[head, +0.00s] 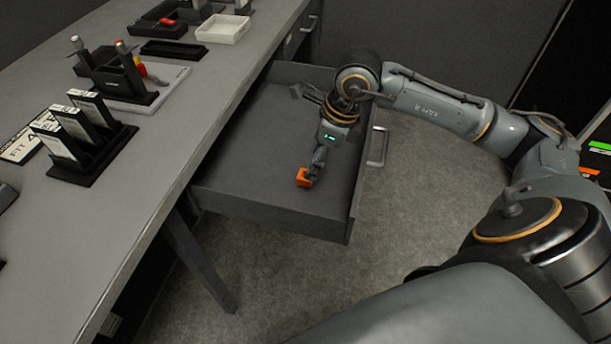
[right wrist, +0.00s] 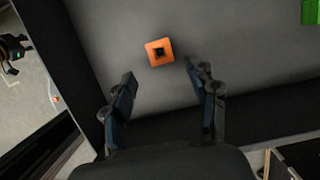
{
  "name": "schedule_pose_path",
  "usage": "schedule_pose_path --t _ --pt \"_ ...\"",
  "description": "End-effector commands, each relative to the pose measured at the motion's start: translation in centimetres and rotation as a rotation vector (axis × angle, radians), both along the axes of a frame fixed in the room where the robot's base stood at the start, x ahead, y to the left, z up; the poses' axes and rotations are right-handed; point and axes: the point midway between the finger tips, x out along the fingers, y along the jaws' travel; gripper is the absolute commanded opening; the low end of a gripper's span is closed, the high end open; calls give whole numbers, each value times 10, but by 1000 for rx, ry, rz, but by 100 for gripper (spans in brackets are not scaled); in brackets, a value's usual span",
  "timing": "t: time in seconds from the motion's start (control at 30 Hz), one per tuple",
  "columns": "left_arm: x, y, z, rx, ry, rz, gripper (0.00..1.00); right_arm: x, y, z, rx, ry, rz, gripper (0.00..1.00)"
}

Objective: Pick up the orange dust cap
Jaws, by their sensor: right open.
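The orange dust cap (head: 303,177) lies on the floor of an open drawer (head: 262,207) under the bench. It is a small square block, and the right wrist view shows it (right wrist: 159,52) with a dark square hole in its middle. My right gripper (head: 313,178) reaches down into the drawer right by the cap. In the right wrist view its two fingers (right wrist: 159,88) are open and empty. The cap there is beyond the fingertips, roughly centred between them, and nothing grips it. My left gripper is not in view.
The drawer's side walls and front with its handle (head: 378,147) surround the cap. A green object (right wrist: 311,11) shows at the top right of the right wrist view. The bench top (head: 150,165) carries black holders (head: 85,150) and a white tray (head: 222,29).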

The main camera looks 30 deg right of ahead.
Motion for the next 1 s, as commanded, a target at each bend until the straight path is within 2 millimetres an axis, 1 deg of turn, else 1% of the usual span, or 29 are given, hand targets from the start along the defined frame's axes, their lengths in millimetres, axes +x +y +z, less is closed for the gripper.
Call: schedule_pose_path --t 0.17,0.4,0.53,0.73,0.87,0.9,0.93,1.0 --pt "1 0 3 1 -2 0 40 5 4 -13 3 1 1 58" --pt "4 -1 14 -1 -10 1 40 16 11 -45 3 1 -1 58" --pt "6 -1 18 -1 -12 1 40 17 12 -52 1 1 0 58" --pt "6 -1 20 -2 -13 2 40 17 12 -52 0 0 0 58" --pt "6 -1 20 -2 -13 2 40 17 12 -52 1 -1 0 32" --pt "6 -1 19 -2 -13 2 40 17 12 -52 0 0 0 24" --pt "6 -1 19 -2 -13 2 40 17 12 -51 1 -1 0 19" --pt "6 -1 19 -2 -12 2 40 17 12 -51 1 -1 0 19"
